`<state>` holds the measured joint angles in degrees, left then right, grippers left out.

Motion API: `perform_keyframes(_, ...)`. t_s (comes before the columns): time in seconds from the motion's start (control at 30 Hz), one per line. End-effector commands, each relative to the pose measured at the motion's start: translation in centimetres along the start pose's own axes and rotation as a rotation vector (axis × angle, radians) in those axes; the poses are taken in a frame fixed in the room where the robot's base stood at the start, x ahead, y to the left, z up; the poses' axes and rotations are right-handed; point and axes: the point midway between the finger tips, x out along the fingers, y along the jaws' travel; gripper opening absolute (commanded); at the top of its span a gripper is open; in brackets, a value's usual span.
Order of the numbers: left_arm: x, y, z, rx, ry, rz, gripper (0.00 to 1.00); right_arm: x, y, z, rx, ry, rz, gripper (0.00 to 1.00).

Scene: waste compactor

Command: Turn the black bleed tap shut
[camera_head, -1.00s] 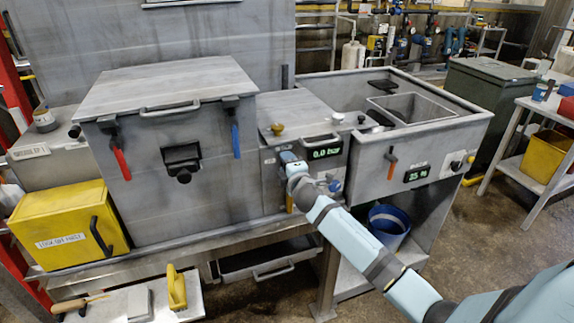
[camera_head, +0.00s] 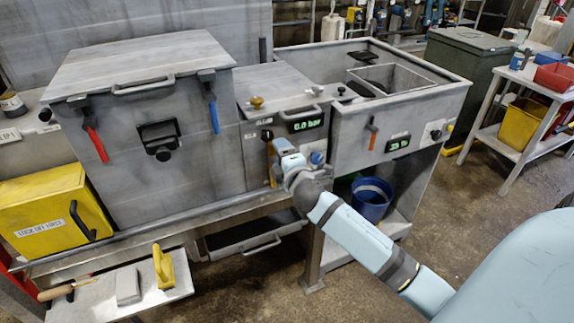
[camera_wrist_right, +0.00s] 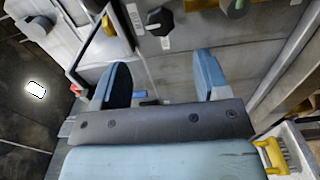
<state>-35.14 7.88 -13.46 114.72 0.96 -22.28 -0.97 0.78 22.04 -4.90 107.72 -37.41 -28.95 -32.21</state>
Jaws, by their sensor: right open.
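A small black knob (camera_head: 267,135) shows on the grey panel left of the 0.0 bar display; I cannot tell for sure that it is the bleed tap. In the right wrist view a lobed black knob (camera_wrist_right: 160,20) with a pale tag below it lies beyond the fingertips, roughly between their lines. My right gripper (camera_head: 282,146) is in front of this panel, just below and right of the small knob, and hides part of the panel. In the wrist view its two blue fingers (camera_wrist_right: 162,72) are apart with nothing between them. My left gripper is out of view.
The 0.0 bar display (camera_head: 305,125) is just above. A blue bucket (camera_head: 372,200) stands below right. A yellow box (camera_head: 45,215) is at the left. Open floor lies at the right.

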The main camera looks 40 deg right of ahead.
Motion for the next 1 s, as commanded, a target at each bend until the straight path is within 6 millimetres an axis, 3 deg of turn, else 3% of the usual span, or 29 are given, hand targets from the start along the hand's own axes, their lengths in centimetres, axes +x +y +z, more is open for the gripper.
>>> perform_keyframes(0.1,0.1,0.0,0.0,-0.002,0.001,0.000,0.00,-2.3,-0.1,0.0,0.000,0.000,-0.001,0.68)
perform_keyframes(0.3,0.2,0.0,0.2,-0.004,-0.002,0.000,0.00,-4.1,0.0,0.0,0.000,0.000,0.000,0.68)
perform_keyframes(0.9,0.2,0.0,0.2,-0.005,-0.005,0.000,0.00,-4.4,0.0,0.0,0.001,0.000,-0.001,0.68)
perform_keyframes(1.0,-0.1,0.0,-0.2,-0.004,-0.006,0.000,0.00,-5.1,-0.8,-0.5,0.042,0.014,-0.032,0.68)
